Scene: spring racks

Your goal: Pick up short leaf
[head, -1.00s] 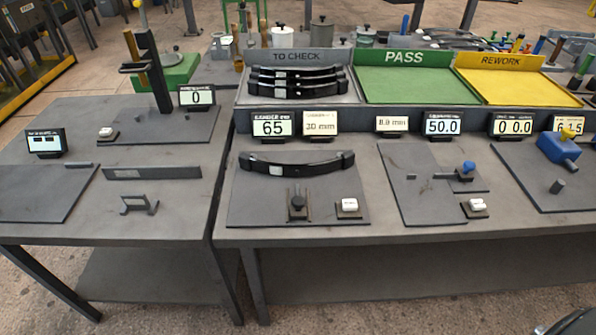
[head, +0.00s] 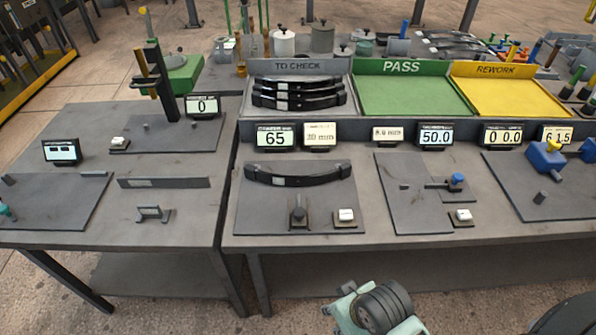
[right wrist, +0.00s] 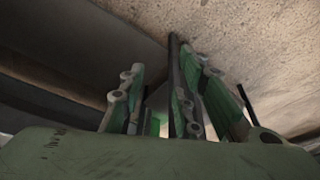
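Which piece is the short leaf I cannot tell for sure. Several similar dark leaves (head: 298,94) are stacked in the TO CHECK tray (head: 343,108). A straight flat dark bar (head: 163,183) with a small label lies on the left table. My right gripper (head: 374,308) is low in front of the tables, apart from every leaf; its fingers are hard to see there. In the right wrist view its fingers (right wrist: 166,88) stand apart with no leaf between them. My left gripper is not in view.
The green PASS tray (head: 412,95) and yellow REWORK tray (head: 505,95) are empty. A clamp post (head: 298,212) and a white button (head: 345,215) stand in front of the curved leaf. A small bracket (head: 152,214) stands before the flat bar. A gap separates the two tables.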

